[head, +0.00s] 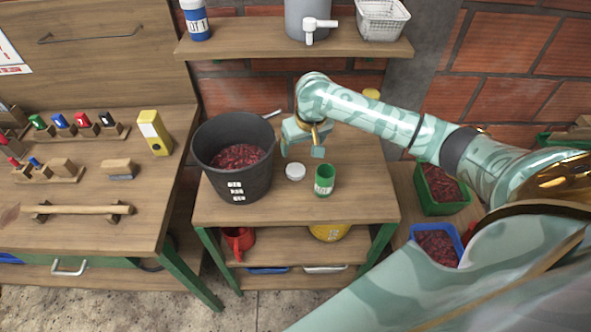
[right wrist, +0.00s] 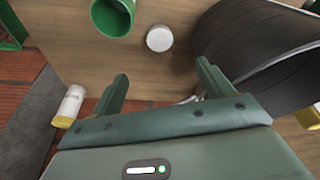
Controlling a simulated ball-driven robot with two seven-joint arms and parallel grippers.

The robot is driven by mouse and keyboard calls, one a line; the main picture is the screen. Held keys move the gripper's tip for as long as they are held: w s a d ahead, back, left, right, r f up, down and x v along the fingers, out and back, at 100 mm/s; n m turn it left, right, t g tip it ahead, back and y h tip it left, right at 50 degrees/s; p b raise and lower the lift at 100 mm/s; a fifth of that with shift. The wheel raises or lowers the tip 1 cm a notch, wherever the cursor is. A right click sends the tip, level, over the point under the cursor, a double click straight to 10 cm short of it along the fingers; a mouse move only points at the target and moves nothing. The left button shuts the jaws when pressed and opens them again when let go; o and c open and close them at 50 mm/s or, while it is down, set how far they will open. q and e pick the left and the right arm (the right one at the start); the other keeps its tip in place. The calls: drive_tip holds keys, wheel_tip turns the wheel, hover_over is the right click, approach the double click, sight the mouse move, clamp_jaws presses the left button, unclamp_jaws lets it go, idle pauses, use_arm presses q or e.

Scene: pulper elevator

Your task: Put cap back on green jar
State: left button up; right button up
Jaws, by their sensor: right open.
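The green jar (head: 324,180) stands upright and open on the small wooden table, right of the bucket. It also shows in the right wrist view (right wrist: 113,16), at the top. The white cap (head: 295,171) lies on the table just left of the jar, apart from it; in the right wrist view it is a pale disc (right wrist: 159,38). My right gripper (head: 302,150) is above the table, behind the cap and jar, with its fingers apart and nothing between them. It shows in the right wrist view too (right wrist: 160,82). My left gripper is in neither view.
A large dark bucket (head: 258,184) of red cherries stands left of the cap. A shelf (head: 260,42) above holds a grey container (head: 307,18) with a tap and a white basket (head: 382,18). Green (head: 428,207) and blue (head: 417,233) crates stand at right. A workbench (head: 85,232) is at left.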

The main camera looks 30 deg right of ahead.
drive_tip(key=b, duration=0.5)
hover_over(296, 170)
drive_tip(key=s, duration=0.2)
drive_tip(key=f, duration=1)
drive_tip(key=shift+a, duration=0.25)
drive_tip(key=b+x, duration=0.4)
drive_tip(key=x, duration=0.1)
drive_tip(key=shift+w+f, duration=0.1)
drive_tip(key=shift+f, duration=0.2)
drive_tip(key=shift+r, duration=0.2)
drive_tip(key=c, duration=1.1)
